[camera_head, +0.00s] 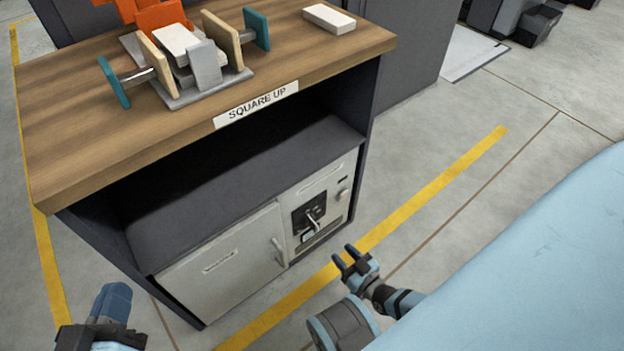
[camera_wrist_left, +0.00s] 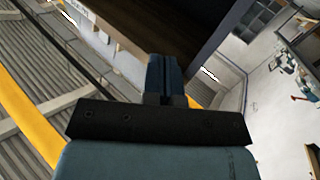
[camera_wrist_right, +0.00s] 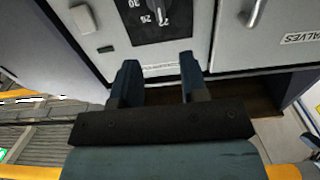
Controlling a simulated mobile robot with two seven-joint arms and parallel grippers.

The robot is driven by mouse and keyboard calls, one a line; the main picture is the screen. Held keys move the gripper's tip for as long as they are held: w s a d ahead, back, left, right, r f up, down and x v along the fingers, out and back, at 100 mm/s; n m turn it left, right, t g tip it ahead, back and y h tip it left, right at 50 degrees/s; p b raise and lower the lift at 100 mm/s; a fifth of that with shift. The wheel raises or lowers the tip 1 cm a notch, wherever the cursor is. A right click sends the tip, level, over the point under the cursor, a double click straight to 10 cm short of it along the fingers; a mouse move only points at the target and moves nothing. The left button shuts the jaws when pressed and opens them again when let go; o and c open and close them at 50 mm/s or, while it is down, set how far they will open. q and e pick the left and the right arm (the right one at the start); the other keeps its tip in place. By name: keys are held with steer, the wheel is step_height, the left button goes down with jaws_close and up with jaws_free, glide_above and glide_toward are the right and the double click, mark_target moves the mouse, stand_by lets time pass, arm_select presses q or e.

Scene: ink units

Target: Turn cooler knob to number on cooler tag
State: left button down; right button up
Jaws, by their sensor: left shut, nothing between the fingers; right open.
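The cooler front (camera_head: 319,190) is a pale panel at the right of the cabinet's lower bay. It bears a black dial plate (camera_head: 299,221) with a light metal knob (camera_head: 311,217). The right wrist view shows the plate (camera_wrist_right: 148,34) with the numbers 30, 26 and 22 upside down, and part of the knob (camera_wrist_right: 157,9) at the top edge. A tag's number is not readable. My right gripper (camera_head: 351,259) is open and empty, apart from the panel. It shows in the right wrist view (camera_wrist_right: 158,68). My left gripper (camera_head: 112,297) is shut and empty, left of the cabinet.
A pale door (camera_head: 225,262) with an upright handle (camera_head: 278,252) adjoins the panel. The wooden top (camera_head: 70,130) carries a vise-like fixture (camera_head: 203,70) and a white block (camera_head: 329,18). Floor with a yellow line (camera_head: 430,190) is open to the right.

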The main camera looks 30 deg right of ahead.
steer(key=b, duration=0.2)
glide_toward(317, 226)
steer(key=w, duration=0.5)
steer(key=w+b, duration=0.1)
steer(key=w, duration=0.3)
steer(key=shift+a+r+b, duration=0.15)
steer(key=shift+a+b, duration=0.2)
steer(key=shift+a, duration=0.05)
arm_select(q)
steer(key=shift+w+a+f+m, duration=0.45)
steer(key=shift+w+f+m, duration=0.3)
steer(key=shift+m, duration=0.35)
arm_select(e)
steer(key=shift+w+r, duration=0.1)
steer(key=shift+w, duration=0.55)
steer(key=shift+c, duration=0.4)
jaws_close()
